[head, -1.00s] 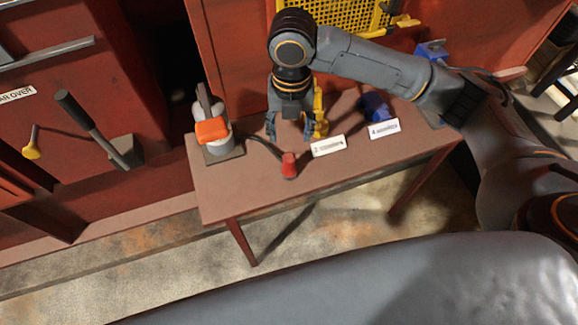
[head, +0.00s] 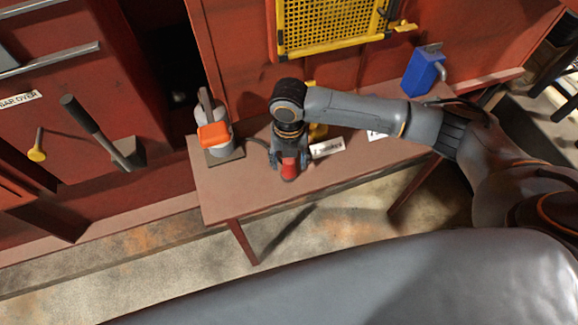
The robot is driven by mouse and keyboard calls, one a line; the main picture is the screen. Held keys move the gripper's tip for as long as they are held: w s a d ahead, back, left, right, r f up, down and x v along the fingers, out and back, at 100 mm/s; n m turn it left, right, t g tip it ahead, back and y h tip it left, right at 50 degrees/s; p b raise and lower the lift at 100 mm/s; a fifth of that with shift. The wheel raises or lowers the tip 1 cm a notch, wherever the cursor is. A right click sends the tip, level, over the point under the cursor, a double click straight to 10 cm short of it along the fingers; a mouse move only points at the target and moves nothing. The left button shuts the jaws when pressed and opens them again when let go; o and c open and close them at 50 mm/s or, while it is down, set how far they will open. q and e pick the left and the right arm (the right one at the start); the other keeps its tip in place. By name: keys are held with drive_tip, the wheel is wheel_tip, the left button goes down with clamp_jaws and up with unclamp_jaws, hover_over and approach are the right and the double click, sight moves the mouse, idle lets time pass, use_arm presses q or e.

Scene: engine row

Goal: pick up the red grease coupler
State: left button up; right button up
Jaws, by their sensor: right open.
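The red grease coupler (head: 289,170) stands near the front edge of the brown table, at the end of a dark hose. My right gripper (head: 289,162) is over the coupler, its open fingers to the left and right of it. I cannot tell whether the fingers touch it. My wrist hides part of the hose and the coupler's far side. My left gripper is not in view.
A white label (head: 327,148) lies right of my gripper. A yellow item is partly hidden behind my wrist. A blue container (head: 423,72) stands at the back right.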

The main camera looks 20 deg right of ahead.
drive_tip(key=shift+f, duration=0.5)
clamp_jaws()
drive_tip(key=shift+r, duration=0.2)
